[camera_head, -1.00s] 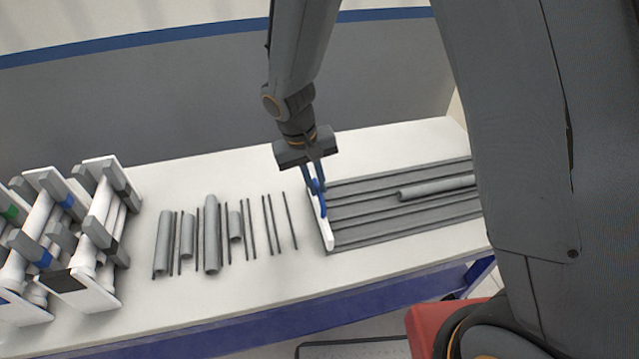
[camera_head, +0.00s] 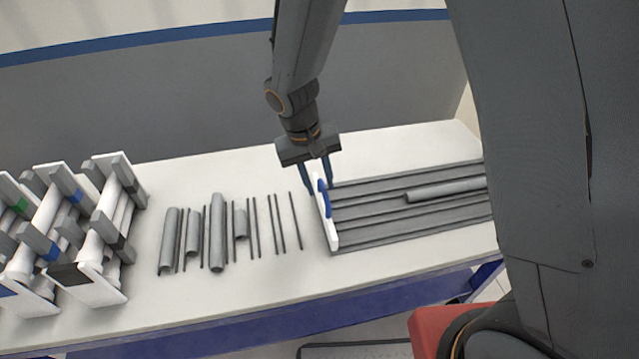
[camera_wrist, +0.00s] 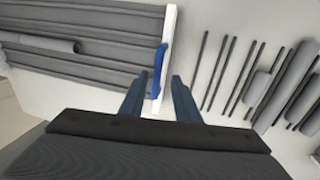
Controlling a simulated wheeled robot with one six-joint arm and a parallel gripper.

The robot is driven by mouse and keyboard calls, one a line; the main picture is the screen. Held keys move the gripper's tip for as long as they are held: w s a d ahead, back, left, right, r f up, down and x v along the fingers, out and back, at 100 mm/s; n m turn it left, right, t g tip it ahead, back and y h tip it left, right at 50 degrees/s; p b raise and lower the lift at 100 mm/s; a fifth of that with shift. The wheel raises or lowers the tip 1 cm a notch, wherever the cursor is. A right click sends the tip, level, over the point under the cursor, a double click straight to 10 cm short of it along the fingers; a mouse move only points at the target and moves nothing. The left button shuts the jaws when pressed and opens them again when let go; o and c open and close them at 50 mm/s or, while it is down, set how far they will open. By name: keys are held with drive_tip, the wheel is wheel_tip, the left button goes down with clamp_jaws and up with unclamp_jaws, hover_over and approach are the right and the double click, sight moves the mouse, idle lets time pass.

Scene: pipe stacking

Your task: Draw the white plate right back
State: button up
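The white plate (camera_head: 324,217) stands upright at the left end of the grooved grey tray (camera_head: 365,233). A blue handle (camera_head: 323,198) is on its face. In the wrist view the white plate (camera_wrist: 167,57) and its blue handle (camera_wrist: 158,72) lie ahead, in line with the gap between the fingers. My gripper (camera_head: 319,190) is over the plate's far end, its fingers pointing down. In the wrist view my gripper (camera_wrist: 152,90) is open, one finger on each side of the plate's line, with nothing clamped. Whether a finger touches the plate I cannot tell.
A grey pipe (camera_head: 440,190) lies in the tray's grooves. Several grey pipes and thin rods (camera_head: 217,235) lie in a row on the white table (camera_head: 290,285) to the left. White racks holding pipes (camera_head: 95,235) stand at the far left. A grey wall is behind.

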wheel_tip(320, 180, up, 7)
drive_tip(key=a+b, duration=0.1)
drive_tip(key=shift+s+a, duration=0.15)
drive_tip(key=shift+a, duration=0.05)
drive_tip(key=shift+f, duration=0.1)
drive_tip(key=s+d+r+m+y, duration=0.1)
drive_tip(key=s+d, duration=0.4)
drive_tip(key=d, duration=0.4)
drive_tip(key=s+d+r+m+y, duration=0.1)
drive_tip(key=s+d, duration=0.5)
drive_tip(key=d, duration=0.4)
drive_tip(key=shift+s, duration=0.2)
drive_tip(key=shift+d, duration=0.1)
idle(1.0)
